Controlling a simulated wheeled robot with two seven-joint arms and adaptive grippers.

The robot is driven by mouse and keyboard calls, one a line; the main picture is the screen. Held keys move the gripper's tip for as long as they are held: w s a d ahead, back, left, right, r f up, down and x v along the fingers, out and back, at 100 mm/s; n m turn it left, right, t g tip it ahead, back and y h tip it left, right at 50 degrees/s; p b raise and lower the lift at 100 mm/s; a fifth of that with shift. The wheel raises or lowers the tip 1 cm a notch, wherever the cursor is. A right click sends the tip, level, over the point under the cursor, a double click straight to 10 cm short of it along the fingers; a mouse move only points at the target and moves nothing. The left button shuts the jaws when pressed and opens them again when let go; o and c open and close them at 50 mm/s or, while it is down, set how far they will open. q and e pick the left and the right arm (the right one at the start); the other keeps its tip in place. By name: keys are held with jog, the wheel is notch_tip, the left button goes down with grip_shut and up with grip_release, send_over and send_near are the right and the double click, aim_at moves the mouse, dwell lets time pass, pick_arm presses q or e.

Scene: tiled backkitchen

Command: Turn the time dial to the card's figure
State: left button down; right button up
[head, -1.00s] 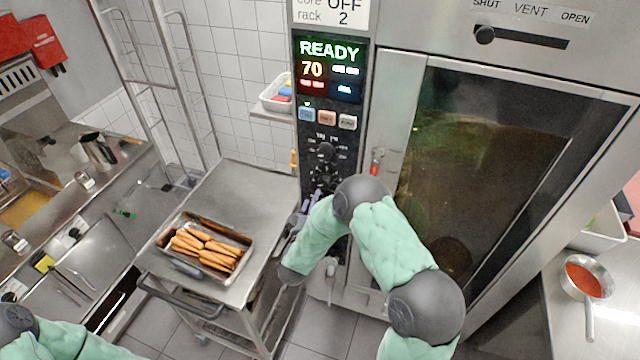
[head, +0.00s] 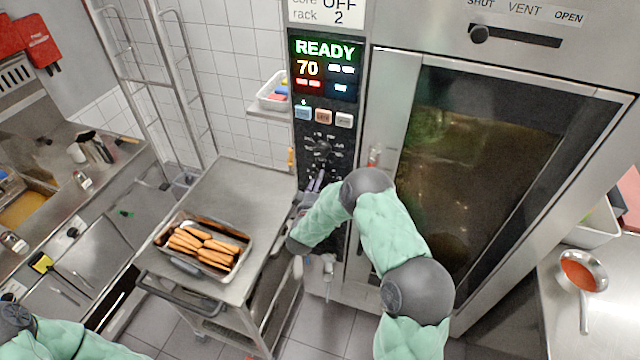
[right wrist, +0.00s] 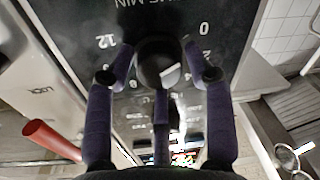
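The oven's control panel (head: 329,125) shows READY and 70 on its display. Above it a white card (head: 328,10) reads "core OFF" and "rack 2"; its upper part is cut off. The black time dial (right wrist: 160,62) has a pale mark and sits in a ring of printed figures, among them 12, 0, 2 and 4. My right gripper (right wrist: 159,58) has its fingers spread on both sides of this dial, close to it; contact is not clear. In the head view the right gripper (head: 315,184) partly hides the lower panel. My left gripper is out of view.
Another dial (head: 320,149) sits higher on the panel. The oven door (head: 480,170) is shut. A cart (head: 240,185) carries a tray (head: 178,262) of browned sticks at left. A red-handled latch (right wrist: 50,140) is near my right gripper.

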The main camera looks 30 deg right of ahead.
jog(key=c, duration=0.6)
jog(key=m+h+b, duration=0.1)
jog(key=m+b, duration=0.8)
jog(key=b, duration=0.3)
jog(key=m+g+b, duration=0.1)
jog(key=m+b, duration=0.9)
jog(key=b, duration=0.2)
jog(key=m+g+h+b, duration=0.1)
jog(key=m+b, duration=0.8)
jog(key=b, duration=0.4)
jog(key=shift+d+f+m+h, duration=0.1)
jog(key=shift+f+m+h, duration=0.05)
jog(key=shift+m+h, duration=0.15)
jog(key=m+b, duration=0.1)
jog(key=m, duration=0.1)
jog(key=shift+m, duration=0.3)
jog(key=shift+m+b, duration=0.3)
jog(key=shift+m, duration=0.9)
jog(key=shift+f, duration=0.15)
